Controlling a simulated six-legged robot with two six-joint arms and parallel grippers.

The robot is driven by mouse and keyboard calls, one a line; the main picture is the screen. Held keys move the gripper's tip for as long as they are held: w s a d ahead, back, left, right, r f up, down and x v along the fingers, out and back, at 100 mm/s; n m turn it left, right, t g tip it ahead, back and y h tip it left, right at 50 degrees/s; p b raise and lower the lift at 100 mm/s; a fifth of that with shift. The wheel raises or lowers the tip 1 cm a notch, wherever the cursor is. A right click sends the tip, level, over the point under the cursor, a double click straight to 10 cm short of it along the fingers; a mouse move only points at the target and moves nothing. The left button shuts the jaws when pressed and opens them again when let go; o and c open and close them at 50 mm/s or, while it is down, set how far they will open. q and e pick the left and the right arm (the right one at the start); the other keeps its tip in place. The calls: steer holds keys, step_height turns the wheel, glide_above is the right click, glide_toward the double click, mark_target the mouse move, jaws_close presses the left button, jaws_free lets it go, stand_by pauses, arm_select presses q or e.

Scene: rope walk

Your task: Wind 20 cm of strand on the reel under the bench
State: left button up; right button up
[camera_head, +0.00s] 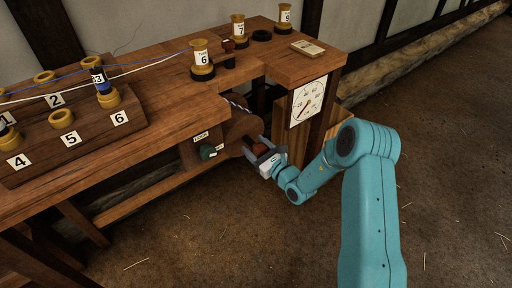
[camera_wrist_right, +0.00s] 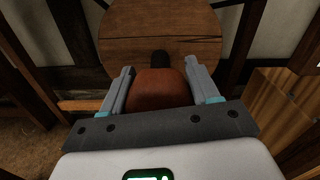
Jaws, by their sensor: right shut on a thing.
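The reel (camera_head: 240,127) is a round wooden disc under the bench (camera_head: 165,113), and its face fills the top of the right wrist view (camera_wrist_right: 160,35). A twisted blue-and-white strand (camera_head: 238,106) shows at the reel's upper edge. My right gripper (camera_head: 262,149) is at the reel's front, shut on a red-brown handle (camera_wrist_right: 160,88) on a dark stem. The handle sits between both fingers. A white dial (camera_head: 308,101) with a red needle hangs right of the reel; the needle points to its lower left. My left gripper is out of view.
A green knob (camera_head: 208,151) sits on a panel left of the reel. Numbered spools, such as spool 6 (camera_head: 201,60), stand on the bench top. A wooden crate (camera_head: 340,112) stands beside the dial post, near my right arm. The floor at the front is open, with scattered straw.

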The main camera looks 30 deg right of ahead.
steer(key=shift+m, duration=0.3)
steer(key=shift+r+m+p, duration=0.15)
steer(key=shift+m+p, duration=0.45)
steer(key=shift+m, duration=0.5)
steer(key=m+p, duration=0.1)
steer(key=m, duration=0.3)
steer(key=shift+p, duration=0.35)
steer(key=m+p, duration=0.1)
steer(key=m, duration=0.3)
steer(key=m+p, duration=0.1)
steer(key=m, duration=0.2)
steer(key=shift+m, duration=0.4)
steer(key=m+p, duration=0.1)
steer(key=m, duration=0.2)
steer(key=shift+m, duration=0.3)
steer(key=m+p, duration=0.1)
steer(key=m, duration=0.2)
steer(key=shift+d+m, duration=0.1)
steer(key=shift+m, duration=0.2)
steer(key=m+p, duration=0.1)
steer(key=m, duration=0.2)
steer(key=shift+m, duration=0.3)
steer(key=shift+f+m, duration=0.2)
steer(key=shift+m, duration=1.3)
